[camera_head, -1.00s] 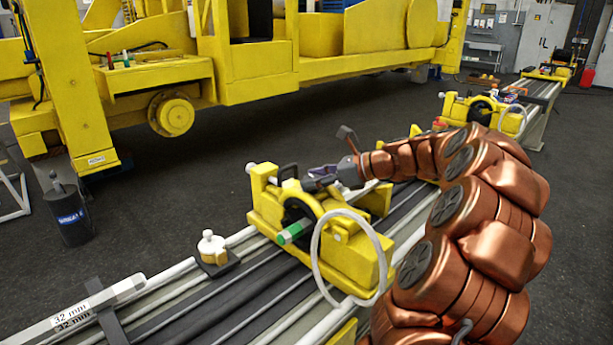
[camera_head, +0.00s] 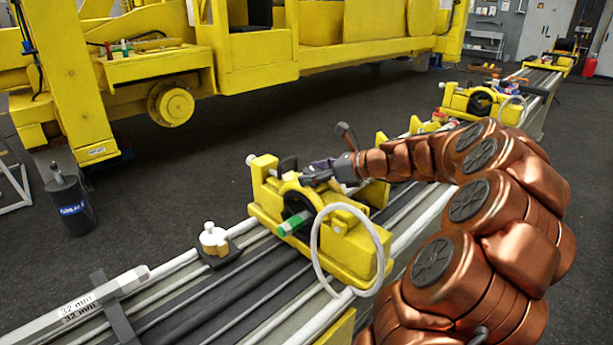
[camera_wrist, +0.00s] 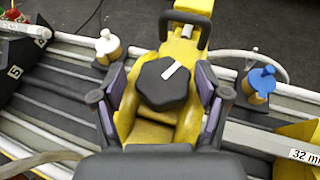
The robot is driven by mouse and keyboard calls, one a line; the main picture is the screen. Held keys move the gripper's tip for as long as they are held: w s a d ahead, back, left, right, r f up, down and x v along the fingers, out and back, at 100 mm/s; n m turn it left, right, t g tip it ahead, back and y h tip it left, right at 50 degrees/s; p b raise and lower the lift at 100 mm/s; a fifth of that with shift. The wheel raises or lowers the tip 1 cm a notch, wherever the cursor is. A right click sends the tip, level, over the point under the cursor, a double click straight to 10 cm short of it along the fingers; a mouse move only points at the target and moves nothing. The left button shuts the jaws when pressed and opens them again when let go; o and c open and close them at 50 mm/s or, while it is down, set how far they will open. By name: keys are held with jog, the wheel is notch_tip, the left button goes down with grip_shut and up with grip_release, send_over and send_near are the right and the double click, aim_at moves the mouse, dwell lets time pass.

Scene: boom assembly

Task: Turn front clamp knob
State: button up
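The front clamp knob (camera_wrist: 163,84) is a black lobed knob with a white line mark on top, seen from above in the wrist view. It sits on the yellow clamp (camera_head: 350,262), which is fixed on the long rail bench. My gripper (camera_wrist: 159,103) is open, with one finger on each side of the knob and a visible gap to both fingers. In the head view my gripper (camera_head: 318,172) is over the top of the clamp, and the knob is hard to make out there. A black handle (camera_wrist: 184,30) stands just beyond the knob in the wrist view.
A white hose loop (camera_head: 317,240) and a green-tipped cylinder (camera_head: 294,223) are at the clamp's near side. White-capped (camera_wrist: 108,46) and blue-capped (camera_wrist: 259,82) fittings flank the clamp. A second yellow clamp (camera_head: 478,100) stands farther along the rails. Dark floor lies between bench and yellow machine.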

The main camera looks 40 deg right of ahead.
dwell(0.3)
jog(key=shift+s+d+r, duration=0.15)
jog(key=shift+d, duration=0.05)
jog(key=v, duration=1.1)
jog(key=shift+s, duration=0.25)
